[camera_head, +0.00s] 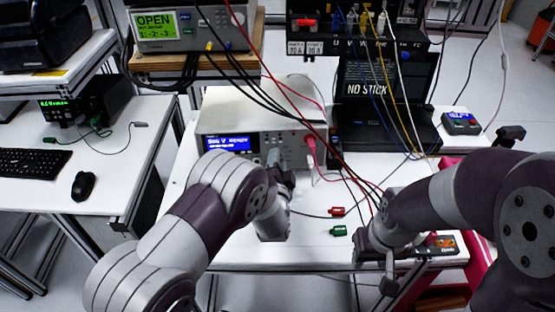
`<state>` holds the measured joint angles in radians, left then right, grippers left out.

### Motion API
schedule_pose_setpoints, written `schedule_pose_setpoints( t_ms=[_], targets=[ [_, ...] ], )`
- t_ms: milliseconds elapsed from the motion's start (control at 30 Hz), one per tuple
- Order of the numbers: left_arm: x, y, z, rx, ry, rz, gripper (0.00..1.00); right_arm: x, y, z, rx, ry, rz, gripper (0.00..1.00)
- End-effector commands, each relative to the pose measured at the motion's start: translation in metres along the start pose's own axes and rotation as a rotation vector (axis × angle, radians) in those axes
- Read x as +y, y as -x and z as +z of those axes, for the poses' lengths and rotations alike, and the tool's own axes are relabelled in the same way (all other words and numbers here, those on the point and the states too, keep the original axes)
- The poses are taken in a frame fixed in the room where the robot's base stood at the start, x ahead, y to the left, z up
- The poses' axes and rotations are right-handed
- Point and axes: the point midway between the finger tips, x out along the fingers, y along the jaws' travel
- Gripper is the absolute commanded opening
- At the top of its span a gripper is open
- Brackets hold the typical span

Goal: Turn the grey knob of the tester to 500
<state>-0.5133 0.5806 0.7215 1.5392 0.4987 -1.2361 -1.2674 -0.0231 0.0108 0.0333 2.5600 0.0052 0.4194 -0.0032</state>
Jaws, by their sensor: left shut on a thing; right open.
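The tester (262,108) is a beige box on the white table, with a lit blue display (229,142) on its front; its small text is hard to read. My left gripper (276,159) reaches up to the tester's front panel, right of the display, and is shut on the grey knob there. The knob is mostly hidden by the gripper, so I cannot tell its setting. My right gripper (385,268) is open near the table's front right edge, apart from the tester.
Red and black cables hang across the tester's front, with a red plug (310,146) right of the knob. A laptop (386,92) stands behind right.

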Motion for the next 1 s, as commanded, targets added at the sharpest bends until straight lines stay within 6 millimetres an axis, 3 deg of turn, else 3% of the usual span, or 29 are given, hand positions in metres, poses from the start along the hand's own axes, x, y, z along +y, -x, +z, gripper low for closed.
schedule_pose_setpoints(
  t_ms=[700, 733, 767, 800, 1000],
  targets=[
    [0.0015, 0.0006, 0.0008, -0.001, -0.065, 0.012, 0.03, 0.0000, 0.0028, -0.0004, 0.000, 0.000, 0.000, 0.46],
    [0.0015, 0.0006, 0.0008, -0.001, -0.065, 0.012, 0.43, 0.0000, 0.0028, -0.0003, 0.000, 0.000, 0.000, 0.46],
    [0.0014, 0.0005, 0.0008, -0.001, -0.065, 0.012, 0.53, 0.0000, 0.0028, -0.0003, 0.000, 0.000, 0.000, 0.46],
    [0.0013, 0.0005, 0.0007, -0.001, -0.065, 0.011, 0.59, 0.0000, 0.0028, -0.0003, 0.000, 0.000, 0.000, 0.46],
    [0.0006, 0.0002, 0.0004, -0.001, -0.064, 0.010, 0.59, 0.0000, 0.0028, -0.0003, 0.000, 0.000, 0.000, 0.46]
  ],
)
